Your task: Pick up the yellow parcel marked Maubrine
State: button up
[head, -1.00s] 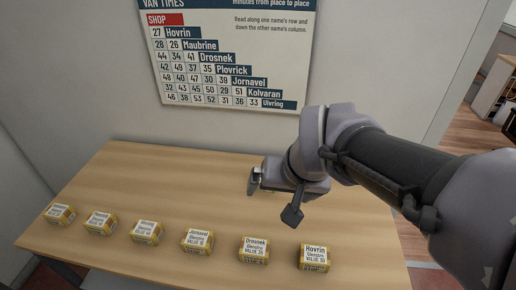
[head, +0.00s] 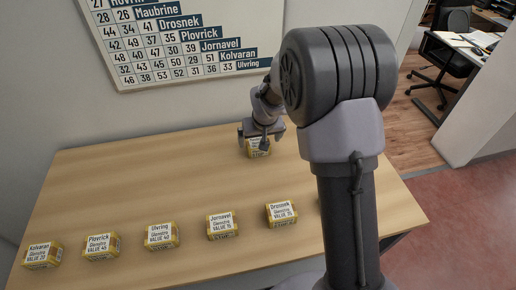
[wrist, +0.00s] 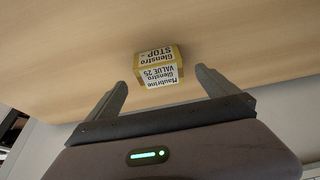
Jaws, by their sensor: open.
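The yellow parcel marked Maubrine (wrist: 158,55) lies on the wooden counter, its white label reading upside down in the wrist view. My gripper (wrist: 160,82) is open, with a finger to either side below the parcel in that picture and clear space between the jaws. The parcel appears just beyond the fingertips, not clearly between them. In the head view the parcel (head: 259,151) is at the back of the counter, partly covered by my gripper (head: 262,137). Its label cannot be read there.
A front row of yellow parcels stands on the counter (head: 190,190): Kolvaran (head: 41,256), Plovrick (head: 101,247), Ulvring (head: 161,236), Jornavel (head: 221,225) and Drosnek (head: 281,214). My arm hides most of another to the right. A wall chart (head: 180,40) hangs behind.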

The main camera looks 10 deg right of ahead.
aim_at(258, 143)
jog(key=x, duration=0.1)
jog(key=b+x, duration=0.1)
jog(key=x, duration=0.1)
jog(key=b+x, duration=0.1)
jog(key=x, duration=0.1)
jog(key=shift+w+f, duration=0.15)
jog(key=shift+w, duration=0.2)
jog(key=c, duration=1.6)
